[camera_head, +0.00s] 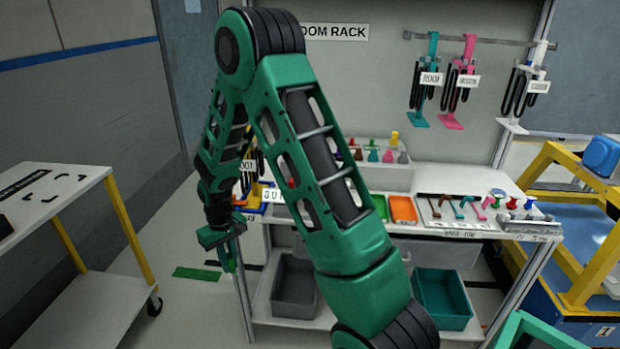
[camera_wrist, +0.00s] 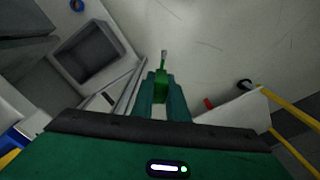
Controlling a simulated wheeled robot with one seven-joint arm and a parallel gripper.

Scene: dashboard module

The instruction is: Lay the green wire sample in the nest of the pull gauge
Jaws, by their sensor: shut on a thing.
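My gripper (camera_head: 229,262) hangs low at the left of the workbench in the head view, fingers pointing down. In the wrist view my gripper (camera_wrist: 162,84) is shut on a small bright green piece, which I take to be the green wire sample (camera_wrist: 162,78). A thin grey tip sticks out beyond the fingers. The sample cannot be made out clearly in the head view. I cannot make out the pull gauge or its nest in either view.
A white wheeled cart (camera_head: 62,190) with yellow legs stands at the left. The workbench (camera_head: 450,185) holds small coloured parts and trays; a grey bin (camera_head: 294,290) and a teal bin (camera_head: 441,297) sit on its lower shelf. Open floor lies between cart and bench.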

